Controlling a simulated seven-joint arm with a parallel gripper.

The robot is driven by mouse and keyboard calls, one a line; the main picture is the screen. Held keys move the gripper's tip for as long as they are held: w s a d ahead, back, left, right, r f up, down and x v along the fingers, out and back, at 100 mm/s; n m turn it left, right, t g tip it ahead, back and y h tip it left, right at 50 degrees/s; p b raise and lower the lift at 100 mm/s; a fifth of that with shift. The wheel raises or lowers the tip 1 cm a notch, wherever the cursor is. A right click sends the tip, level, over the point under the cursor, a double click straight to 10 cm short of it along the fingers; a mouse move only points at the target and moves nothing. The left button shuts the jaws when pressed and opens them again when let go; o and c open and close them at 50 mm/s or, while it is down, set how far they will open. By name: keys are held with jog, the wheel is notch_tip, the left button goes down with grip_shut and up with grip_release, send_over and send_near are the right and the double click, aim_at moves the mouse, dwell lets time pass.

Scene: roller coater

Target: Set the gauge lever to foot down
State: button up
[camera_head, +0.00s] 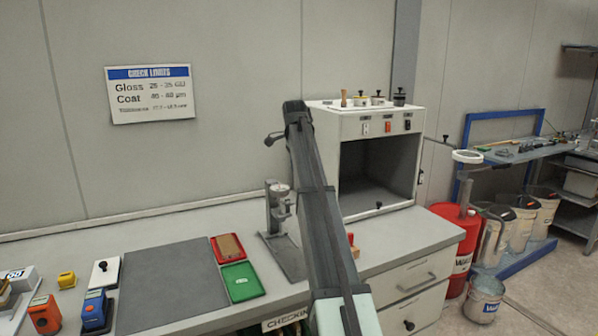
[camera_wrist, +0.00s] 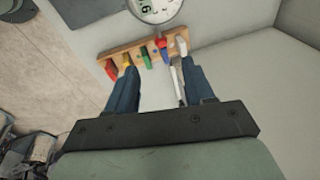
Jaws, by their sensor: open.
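The gauge (camera_head: 279,207) stands on the workbench just left of my arm, a grey upright stand with a small dial on a dark base. My arm hides part of its right side. In the wrist view its round white dial (camera_wrist: 154,8) is cut off by the top edge. My gripper (camera_wrist: 162,71) is open, with two blue fingers apart and pointing toward the dial. A thin silver bar (camera_wrist: 178,78) shows between the fingers, close to the right one; I cannot tell whether it is the lever or whether it touches. The foot's position is not clear.
A wooden rack (camera_wrist: 110,57) with several coloured handles lies beyond the fingertips. A white open-fronted cabinet (camera_head: 425,150) stands right of my arm. Red tray (camera_head: 213,250), green tray (camera_head: 240,282) and grey mat (camera_head: 170,287) lie to the left.

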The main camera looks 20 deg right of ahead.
aim_at(294, 204)
jog(key=shift+y, duration=0.8)
jog(key=f, duration=0.4)
jog(key=w+d+f, duration=0.1)
jog(key=f, duration=0.4)
jog(key=w+d+f, duration=0.1)
jog(key=f, duration=0.3)
jog(key=shift+w+d+f, duration=0.1)
jog(key=shift+w+f, duration=0.05)
jog(key=shift+f, duration=0.1)
jog(key=shift+c, duration=0.3)
grip_shut()
